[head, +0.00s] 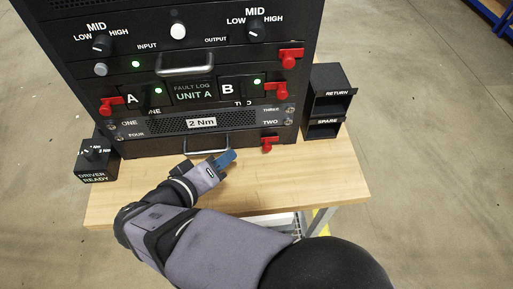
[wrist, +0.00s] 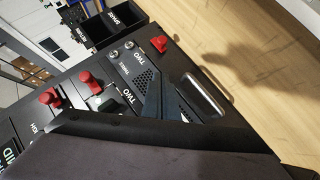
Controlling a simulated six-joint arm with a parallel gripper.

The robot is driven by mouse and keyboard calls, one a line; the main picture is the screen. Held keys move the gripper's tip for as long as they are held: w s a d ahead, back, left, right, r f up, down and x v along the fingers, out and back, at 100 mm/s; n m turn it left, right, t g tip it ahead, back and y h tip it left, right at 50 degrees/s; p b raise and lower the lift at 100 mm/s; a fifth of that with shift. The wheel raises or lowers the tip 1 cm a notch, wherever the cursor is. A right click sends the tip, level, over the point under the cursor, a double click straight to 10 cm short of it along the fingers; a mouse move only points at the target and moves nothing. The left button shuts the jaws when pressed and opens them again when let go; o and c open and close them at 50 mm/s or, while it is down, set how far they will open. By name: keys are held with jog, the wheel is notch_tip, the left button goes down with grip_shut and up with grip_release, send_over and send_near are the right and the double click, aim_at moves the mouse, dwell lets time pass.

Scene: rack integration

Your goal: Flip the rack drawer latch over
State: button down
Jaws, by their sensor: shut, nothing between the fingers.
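The black rack (head: 190,70) stands on a wooden bench. Its bottom drawer has a silver handle (head: 207,144) and a red latch (head: 269,144) at its right end. Other red latches sit higher up, at the upper right (head: 290,58), mid right (head: 277,91) and left (head: 111,104). My gripper (head: 228,157) is shut and empty, low in front of the bottom drawer, left of its latch and apart from it. In the wrist view, my blue fingers (wrist: 162,102) lie near the drawer handle (wrist: 204,95). The lowest red latch (wrist: 160,44) shows beyond the fingertips.
A black two-slot bin marked RETURN and SPARE (head: 327,103) stands right of the rack. A black DRIVER READY box (head: 97,160) stands to the left. The wooden bench top (head: 325,183) is clear at the front right.

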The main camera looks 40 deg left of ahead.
jog(key=p, duration=0.4)
send_near(266, 146)
jog(key=w+a, duration=0.3)
jog(key=a, duration=0.1)
jog(key=shift+w+d+f+p, duration=0.45)
jog(key=shift+w+d+f, duration=0.25)
jog(key=shift+f, duration=0.25)
jog(key=shift+w+d+f, duration=0.3)
jog(key=shift+f, duration=0.3)
jog(key=shift+w+d+f+b, duration=0.2)
jog(key=shift+w+d+b, duration=0.3)
jog(key=shift+b, duration=0.5)
jog(key=shift+w+d+r+b, duration=0.1)
jog(key=shift+w+d+b, duration=0.4)
jog(key=shift+b, duration=0.1)
jog(key=shift+d+r, duration=0.15)
